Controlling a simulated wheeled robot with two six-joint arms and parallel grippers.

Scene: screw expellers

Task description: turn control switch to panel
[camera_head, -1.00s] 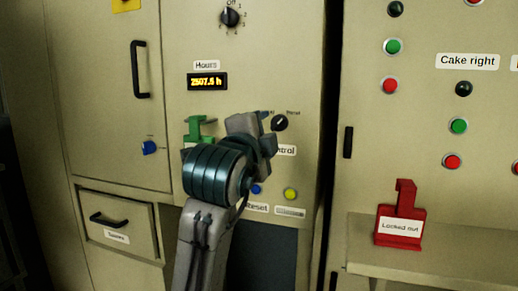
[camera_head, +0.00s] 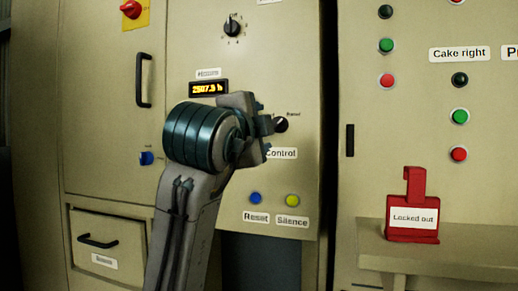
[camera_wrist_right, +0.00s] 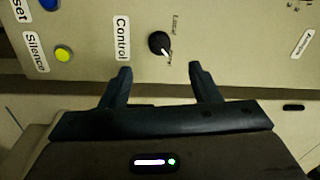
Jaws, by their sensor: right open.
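The control switch (camera_head: 281,124) is a small black knob on the beige panel, above the "Control" label (camera_head: 281,153). In the right wrist view the knob (camera_wrist_right: 159,43) shows a white pointer mark turned to the lower right, toward one of two small position labels whose lettering is blurred. My right gripper (camera_head: 267,125) is just left of the knob in the head view. In the right wrist view its two fingers (camera_wrist_right: 160,82) are spread with nothing between them, and the knob lies beyond their tips. No contact with the knob shows. My left gripper is not in view.
Blue "Reset" (camera_head: 256,198) and yellow "Silence" (camera_head: 292,200) buttons sit below. A rotary knob (camera_head: 232,27) and an hours display (camera_head: 208,88) are above. A red "Locked out" block (camera_head: 413,232) stands on a ledge at right. A door handle (camera_head: 143,80) sticks out at left.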

